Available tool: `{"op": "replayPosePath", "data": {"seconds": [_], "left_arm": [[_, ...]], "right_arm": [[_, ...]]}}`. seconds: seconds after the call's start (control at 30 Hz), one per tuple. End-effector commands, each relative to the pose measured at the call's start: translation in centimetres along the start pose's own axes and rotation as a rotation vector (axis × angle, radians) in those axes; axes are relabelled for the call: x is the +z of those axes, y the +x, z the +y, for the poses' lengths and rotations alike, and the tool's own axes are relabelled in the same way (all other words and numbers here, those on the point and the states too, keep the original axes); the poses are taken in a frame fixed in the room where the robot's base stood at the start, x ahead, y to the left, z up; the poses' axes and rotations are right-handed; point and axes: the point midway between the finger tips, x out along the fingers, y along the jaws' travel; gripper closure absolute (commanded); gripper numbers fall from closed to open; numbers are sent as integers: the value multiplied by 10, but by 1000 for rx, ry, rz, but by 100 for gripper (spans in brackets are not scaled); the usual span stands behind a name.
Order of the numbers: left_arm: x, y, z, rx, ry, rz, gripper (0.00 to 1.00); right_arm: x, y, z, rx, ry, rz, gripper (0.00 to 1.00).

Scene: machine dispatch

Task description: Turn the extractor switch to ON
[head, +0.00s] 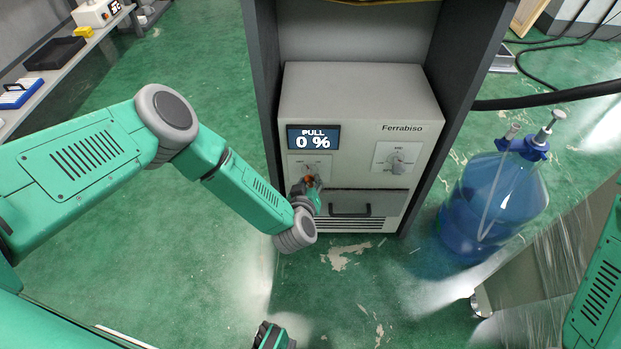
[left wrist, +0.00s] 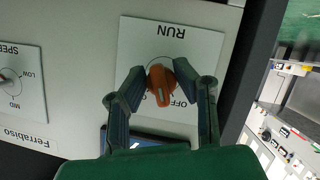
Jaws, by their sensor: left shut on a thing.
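The extractor is a pale box labelled Ferrabiso (head: 350,95) inside a dark frame. Its display (head: 313,138) reads PULL 0 %. The orange switch knob (left wrist: 161,86) sits on a white plate (left wrist: 200,45) lettered RUN and OFF, upside down in the left wrist view. The knob's pointer end faces down there, beside the OFF lettering. My left gripper (left wrist: 161,78) is shut on the knob, a fingertip on each side. In the head view the left gripper (head: 309,184) partly covers the knob and its plate.
A speed dial (head: 397,162) is right of the switch. A drawer with a dark handle (head: 350,208) is below. A blue jug (head: 490,205) stands on the green floor to the right. A bench (head: 60,75) with trays is at the far left. A dark hose (head: 550,97) crosses right.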

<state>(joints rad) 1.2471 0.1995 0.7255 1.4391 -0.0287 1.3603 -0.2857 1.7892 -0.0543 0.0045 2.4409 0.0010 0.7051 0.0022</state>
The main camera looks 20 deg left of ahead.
Motion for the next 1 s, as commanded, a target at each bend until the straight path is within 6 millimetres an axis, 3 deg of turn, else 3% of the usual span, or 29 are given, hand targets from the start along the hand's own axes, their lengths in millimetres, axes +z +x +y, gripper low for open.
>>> {"op": "replayPosePath", "data": {"seconds": [0.1, 0.4, 1.0], "left_arm": [[-3, -2, 5, -36, 101, 1, 100], [-1, -1, 3, -146, 365, 3, 100], [1, 0, 2, -330, 808, 2, 100]], "right_arm": [[-1, -13, 0, 0, 0, 0, 60], [-1, -22, 0, 0, 0, 0, 60], [0, -8, 0, 0, 0, 0, 60]]}}
